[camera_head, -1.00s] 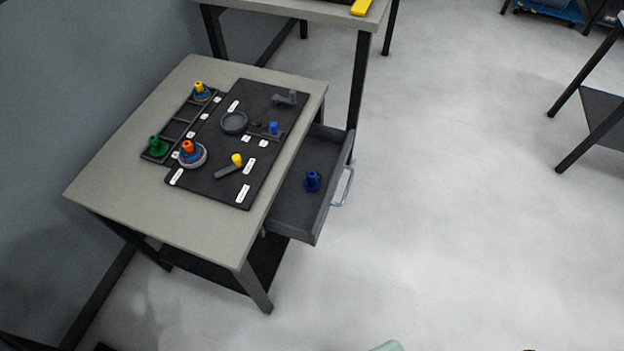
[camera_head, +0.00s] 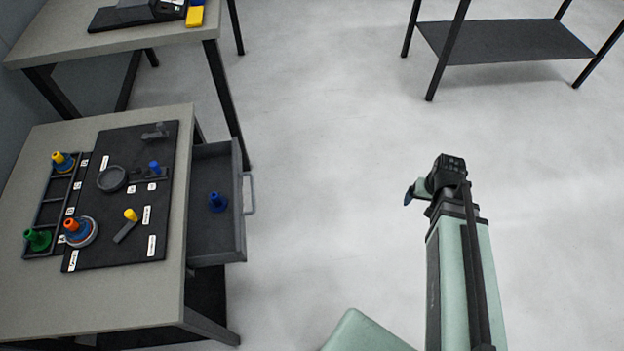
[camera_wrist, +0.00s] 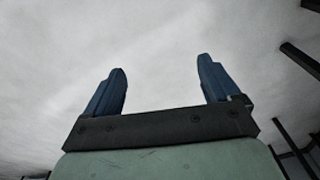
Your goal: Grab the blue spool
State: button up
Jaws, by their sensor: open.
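The blue spool (camera_head: 217,201) stands in the open drawer (camera_head: 210,248) at the right side of the grey table, in the head view. My gripper (camera_head: 408,194) is well to the right of the drawer, over bare floor. In the wrist view my gripper (camera_wrist: 162,88) shows two blue fingers spread wide with nothing between them. The spool is not in the wrist view.
The grey table (camera_head: 90,300) holds a black board with other coloured pieces, among them a green spool (camera_head: 38,239). A second table (camera_head: 120,38) stands behind it. A dark shelf (camera_head: 505,40) is at the back right. The floor between is clear.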

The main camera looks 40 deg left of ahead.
jog(key=s+a+r+n, duration=0.1)
jog(key=a+r+n, duration=0.1)
jog(key=a, duration=0.5)
jog(key=s+a+r+n, duration=0.1)
jog(key=s+a, duration=0.1)
jog(key=a, duration=0.4)
jog(key=n+g+y, duration=0.1)
jog(key=n+y, duration=0.3)
jog(key=n, duration=0.6)
send_near(214, 195)
jog(key=x, duration=0.4)
jog(key=shift+s+a+f, duration=0.2)
jog(key=shift+s+a, duration=0.05)
jog(key=shift+a, duration=0.15)
jog(key=shift+d+x, duration=0.2)
jog(key=shift+x, duration=2.6)
jog(key=shift+w, duration=0.2)
jog(key=c, duration=1.1)
